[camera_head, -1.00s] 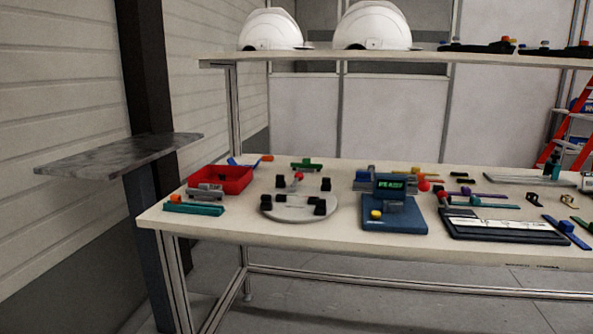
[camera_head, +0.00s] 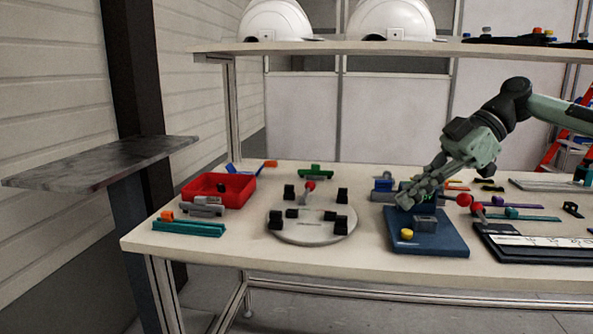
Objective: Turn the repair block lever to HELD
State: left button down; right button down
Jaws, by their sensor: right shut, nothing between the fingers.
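My right gripper (camera_head: 405,200) reaches in from the right and is shut and empty. Its fingertips are over the back of the blue block (camera_head: 430,240), in front of where its small display stood; the display is now hidden. Whether the fingers touch the block I cannot tell. The blue block carries a yellow button (camera_head: 407,234) and a grey piece (camera_head: 425,223). A red ball knob (camera_head: 464,199) shows just right of the gripper. No HELD label is readable. My left gripper is not in view.
A red bin (camera_head: 240,197) and a teal bar (camera_head: 188,229) lie at the table's left. A dark tray (camera_head: 500,247) is right of the blue block. White helmet shells (camera_head: 390,20) stand on the shelf above. The table's front edge is clear.

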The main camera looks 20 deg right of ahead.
aim_at(309, 187)
jog(key=i, duration=1.05)
